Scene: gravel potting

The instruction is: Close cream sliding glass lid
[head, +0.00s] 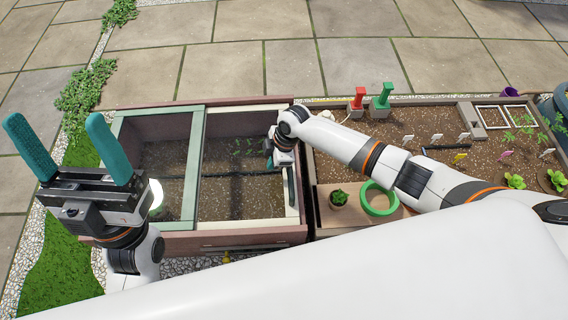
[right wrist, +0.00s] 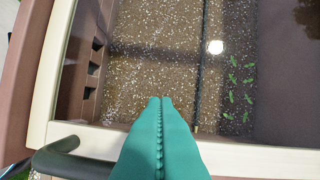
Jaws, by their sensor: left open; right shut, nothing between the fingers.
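The cream lid frame (head: 240,224) lies over the right half of the planter box, its handled bar along the box's right side. In the right wrist view its cream bars (right wrist: 250,158) run along the left and bottom, with a dark handle (right wrist: 55,158) at lower left; the handle (head: 291,190) also shows in the head view. My right gripper (head: 269,158) is shut and empty at this bar, its teal fingers (right wrist: 160,102) reaching past its inner edge; contact cannot be told. My left gripper (head: 65,145) is open and empty, left of the box.
A sage-green framed glass lid (head: 194,170) covers the box's left half. A small potted plant (head: 339,198) and a green ring (head: 378,212) stand on a board near my right arm.

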